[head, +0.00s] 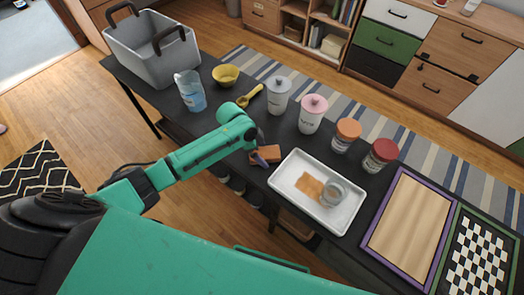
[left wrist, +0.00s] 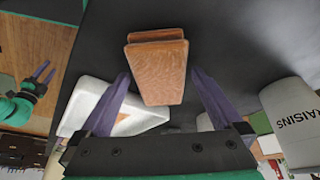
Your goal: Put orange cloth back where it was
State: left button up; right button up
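The orange cloth (head: 271,152), a folded orange-brown piece, is at the near edge of the black table, left of the white tray. In the left wrist view the cloth (left wrist: 157,70) lies between and just beyond my left gripper's purple fingers. My left gripper (head: 259,157) is open, with a gap on each side of the cloth in the wrist view (left wrist: 160,85). My right gripper (left wrist: 44,71) shows only in the left wrist view, small, with its fingers apart and empty.
The white tray (head: 287,178) holds a clear glass (head: 333,192) and a flat brown patch (head: 309,187). Jars, a yellow scoop (head: 249,96), a yellow bowl (head: 226,75), a pitcher (head: 190,91) and a grey basket (head: 150,62) stand behind. Boards (head: 407,225) lie at right.

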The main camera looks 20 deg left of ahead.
pick_arm(q)
jog(key=v, duration=1.2)
jog(key=shift+r, duration=0.2)
jog(key=s+d+f+n+t, duration=0.1)
jog(key=s+d+f+n, duration=0.1)
jog(key=s+d+n, duration=0.25)
jog(key=s+a+n+y, duration=0.4)
jog(key=s+a+n, duration=0.3)
jog(key=s+a, duration=0.25)
jog(key=s+a+f, duration=0.1)
jog(key=s+f, duration=0.2)
jog(key=f, duration=0.8)
jog(key=s+f+g, duration=0.1)
jog(key=s+f, duration=0.2)
jog(key=f, duration=0.8)
jog(key=s+a+f, duration=0.1)
jog(key=s+f, duration=0.3)
jog(key=f, duration=0.6)
jog(key=s+a+f, duration=0.1)
jog(key=s+f, duration=0.5)
jog(key=s, duration=0.4)
jog(key=shift+a+f+g, duration=0.25)
jog(key=shift+a+g, duration=0.05)
jog(key=shift+g, duration=0.1)
